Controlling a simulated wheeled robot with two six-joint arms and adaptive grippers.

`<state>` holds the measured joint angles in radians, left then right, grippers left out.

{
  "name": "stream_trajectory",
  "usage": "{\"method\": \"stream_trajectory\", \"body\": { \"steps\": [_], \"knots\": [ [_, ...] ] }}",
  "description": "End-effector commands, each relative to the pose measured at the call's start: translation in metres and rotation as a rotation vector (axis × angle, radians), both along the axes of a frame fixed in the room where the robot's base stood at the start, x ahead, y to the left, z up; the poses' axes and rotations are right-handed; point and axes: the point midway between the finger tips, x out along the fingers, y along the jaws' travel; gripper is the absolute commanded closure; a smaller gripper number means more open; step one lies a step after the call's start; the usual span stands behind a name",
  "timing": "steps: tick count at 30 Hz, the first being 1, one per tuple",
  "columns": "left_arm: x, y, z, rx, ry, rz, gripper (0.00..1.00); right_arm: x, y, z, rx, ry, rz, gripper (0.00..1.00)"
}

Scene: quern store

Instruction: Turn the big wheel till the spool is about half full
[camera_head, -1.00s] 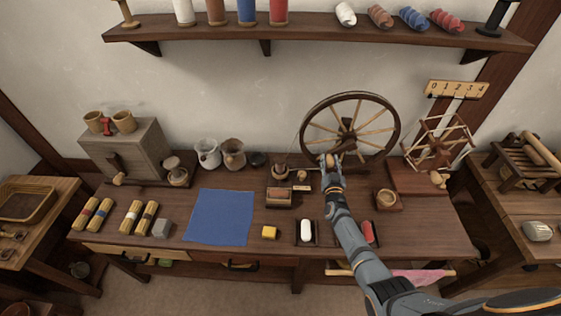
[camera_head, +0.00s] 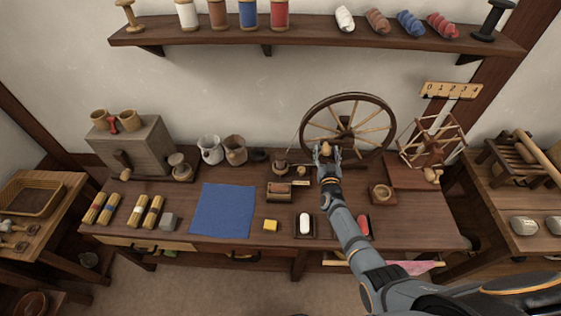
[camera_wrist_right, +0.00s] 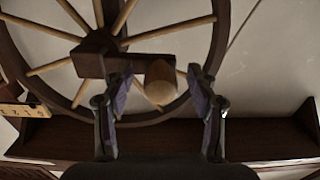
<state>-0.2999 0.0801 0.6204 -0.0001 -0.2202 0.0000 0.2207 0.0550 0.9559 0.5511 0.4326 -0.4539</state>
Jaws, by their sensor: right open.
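The big wheel (camera_head: 390,127) stands upright at the back of the table, with a dark rim and pale wooden spokes. Its crank carries a pale wooden knob (camera_head: 325,147). My right gripper (camera_head: 327,151) is at this knob, low on the near side of the wheel. In the right wrist view, the knob (camera_wrist_right: 160,82) lies between the two spread fingers (camera_wrist_right: 159,76), with gaps on both sides. A small spool assembly (camera_head: 280,168) stands left of the wheel; how full the spool is cannot be told. My left gripper is out of view.
A reel frame (camera_head: 433,143) stands right of the wheel, below a numbered plate (camera_head: 451,90). A blue cloth (camera_head: 222,210) lies flat at left centre.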

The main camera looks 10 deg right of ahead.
Motion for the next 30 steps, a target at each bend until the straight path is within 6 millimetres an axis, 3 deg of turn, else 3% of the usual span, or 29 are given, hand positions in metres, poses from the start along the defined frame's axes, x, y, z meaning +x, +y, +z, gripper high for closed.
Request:
{"method": "stream_trajectory", "body": {
  "steps": [3,15,30],
  "knots": [
    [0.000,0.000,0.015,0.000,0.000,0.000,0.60,-0.015,0.004,0.005,0.000,0.001,0.000,0.42],
    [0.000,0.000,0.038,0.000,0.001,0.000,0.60,-0.057,0.013,0.003,0.001,0.001,0.000,0.42],
    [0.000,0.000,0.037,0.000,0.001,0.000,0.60,-0.060,0.014,0.001,0.001,0.000,0.000,0.42]
  ]
}}
